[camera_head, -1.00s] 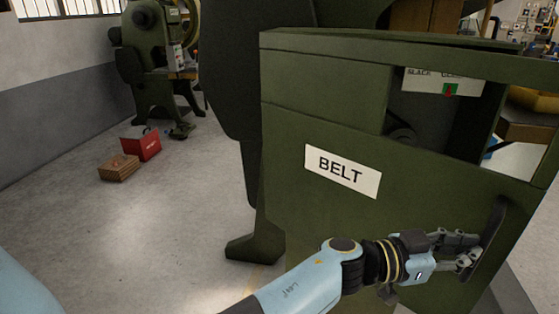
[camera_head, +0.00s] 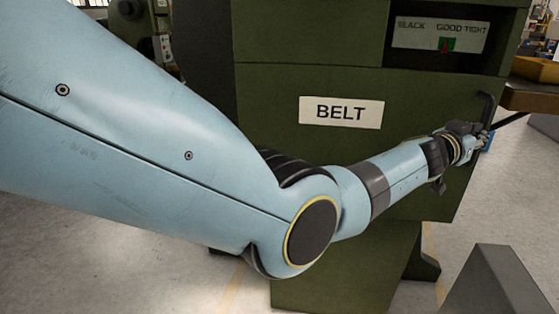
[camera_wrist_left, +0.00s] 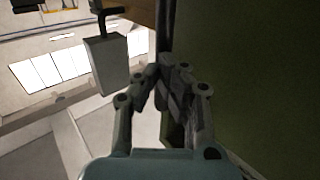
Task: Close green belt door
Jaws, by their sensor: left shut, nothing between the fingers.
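The green belt door (camera_head: 290,150) carries a white BELT label (camera_head: 341,112) and fills the middle of the head view. Its dark handle (camera_head: 486,108) stands at the right edge. My left gripper (camera_head: 484,137) is shut and empty beside the door's right edge, just below the handle; I cannot tell if it touches. In the left wrist view the left gripper (camera_wrist_left: 165,80) has its fingers together next to a dark green panel (camera_wrist_left: 265,70). My left arm hides the door's lower left part. I cannot tell whether the door sits fully flush. My right gripper is out of view.
Above the door is a gauge plate (camera_head: 440,36) marked slack, good and tight. A brown bench (camera_head: 535,101) with a yellow tray (camera_head: 537,69) stands at the right, close to the gripper. Another green machine (camera_head: 135,28) is at the back left.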

